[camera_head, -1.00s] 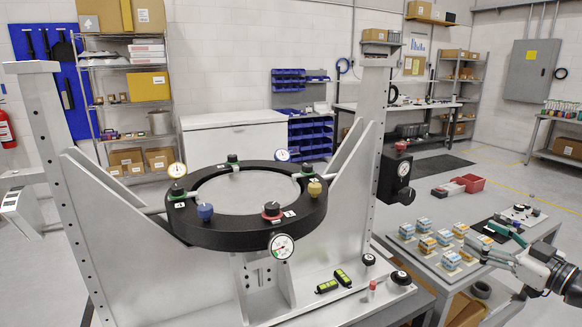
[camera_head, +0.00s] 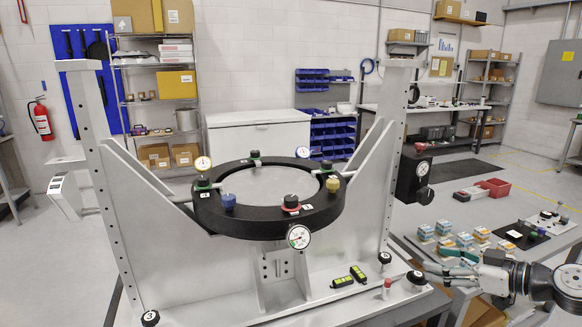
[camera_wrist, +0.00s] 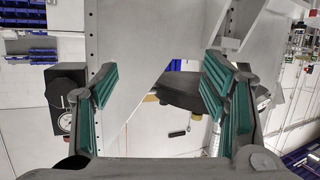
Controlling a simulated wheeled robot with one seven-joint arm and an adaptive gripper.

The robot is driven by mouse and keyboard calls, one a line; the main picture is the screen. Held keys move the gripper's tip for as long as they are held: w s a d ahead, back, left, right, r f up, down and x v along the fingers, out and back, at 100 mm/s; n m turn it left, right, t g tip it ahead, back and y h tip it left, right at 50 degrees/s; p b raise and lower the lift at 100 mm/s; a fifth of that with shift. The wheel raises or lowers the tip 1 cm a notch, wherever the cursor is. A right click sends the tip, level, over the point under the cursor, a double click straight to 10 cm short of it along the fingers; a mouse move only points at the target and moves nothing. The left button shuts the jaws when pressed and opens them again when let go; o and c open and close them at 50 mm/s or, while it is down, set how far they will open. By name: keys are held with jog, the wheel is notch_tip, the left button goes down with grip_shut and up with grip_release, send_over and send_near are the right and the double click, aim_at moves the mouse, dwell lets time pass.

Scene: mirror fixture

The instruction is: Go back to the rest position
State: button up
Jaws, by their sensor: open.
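My gripper (camera_head: 447,268) is at the lower right in the head view, at the right side of the mirror fixture and in front of the side table. In the wrist view my gripper (camera_wrist: 160,90) shows two green-padded fingers spread wide apart with nothing between them. The mirror fixture (camera_head: 150,230) is a grey frame with two uprights. It carries a black ring (camera_head: 270,222) around a round mirror (camera_head: 268,190), with coloured knobs and dial gauges on the rim. In the wrist view a grey fixture plate (camera_wrist: 140,45) lies beyond the fingers.
A black box with a dial (camera_head: 412,178) is on the right upright. The side table (camera_head: 400,245) holds several blue-and-orange small boxes (camera_head: 445,232).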

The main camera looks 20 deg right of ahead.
jog(key=s+a+f+n+g+h, duration=0.1)
jog(key=s+a+f+g, duration=0.1)
jog(key=a+f+g, duration=0.55)
jog(key=s+a+f+n+g, duration=0.1)
jog(key=s+a+f+g, duration=0.3)
jog(key=a, duration=0.7)
jog(key=s+a+r+m+t+h, duration=0.1)
jog(key=s+a+r+m, duration=0.1)
jog(key=r, duration=0.6)
jog(key=s+a+r+m+t+h, duration=0.1)
jog(key=s+a+r+m+h, duration=0.1)
jog(key=s+a+r, duration=0.3)
jog(key=s+a+r+m+t+h, duration=0.1)
jog(key=s+a+r+m+h, duration=0.1)
jog(key=r, duration=1.1)
jog(key=shift+s+a+r+m, duration=0.25)
jog(key=shift+s+a+m, duration=0.55)
jog(key=shift+s+a, duration=0.35)
jog(key=shift+t, duration=0.25)
